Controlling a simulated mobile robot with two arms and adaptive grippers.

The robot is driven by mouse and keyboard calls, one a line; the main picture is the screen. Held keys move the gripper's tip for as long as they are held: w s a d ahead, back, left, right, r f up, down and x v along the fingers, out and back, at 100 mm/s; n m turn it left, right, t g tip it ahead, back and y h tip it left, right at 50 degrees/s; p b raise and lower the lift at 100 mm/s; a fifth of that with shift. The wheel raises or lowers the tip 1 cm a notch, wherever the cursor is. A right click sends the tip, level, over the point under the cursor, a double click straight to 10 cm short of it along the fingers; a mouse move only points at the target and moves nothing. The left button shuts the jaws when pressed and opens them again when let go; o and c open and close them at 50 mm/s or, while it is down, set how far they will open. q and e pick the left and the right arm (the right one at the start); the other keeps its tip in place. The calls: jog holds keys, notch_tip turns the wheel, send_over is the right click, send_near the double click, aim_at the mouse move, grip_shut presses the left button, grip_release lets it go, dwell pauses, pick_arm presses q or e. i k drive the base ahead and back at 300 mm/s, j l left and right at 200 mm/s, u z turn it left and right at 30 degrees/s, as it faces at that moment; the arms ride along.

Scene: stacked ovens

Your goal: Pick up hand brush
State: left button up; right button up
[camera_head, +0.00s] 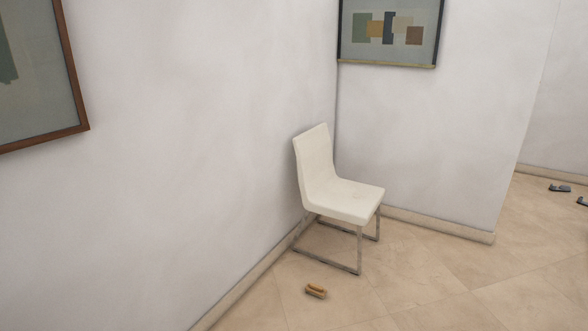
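A small tan and brown object (316,291), which looks like the hand brush, lies on the tiled floor in the head view. It is in front of a white chair and a little out from the left wall. It is too small to make out its bristles clearly. Neither of my grippers shows in the head view.
The white chair (335,186) with metal legs stands in the corner behind the brush. The wall on the left (180,170) has a baseboard. Small dark objects (560,188) lie on the floor at the far right. The tiled floor (450,290) at the right front is clear.

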aim_at(314, 289)
jog(key=i+l+z, duration=0.4)
jog(key=i+z, duration=0.35)
jog(key=i, duration=0.3)
jog(key=i+z, duration=0.4)
jog(key=i, duration=0.15)
jog(key=i+u, duration=0.4)
jog(key=i+l+u, duration=0.2)
jog(key=i+u, duration=0.25)
jog(key=i+l+u, duration=0.25)
jog(key=u, duration=0.15)
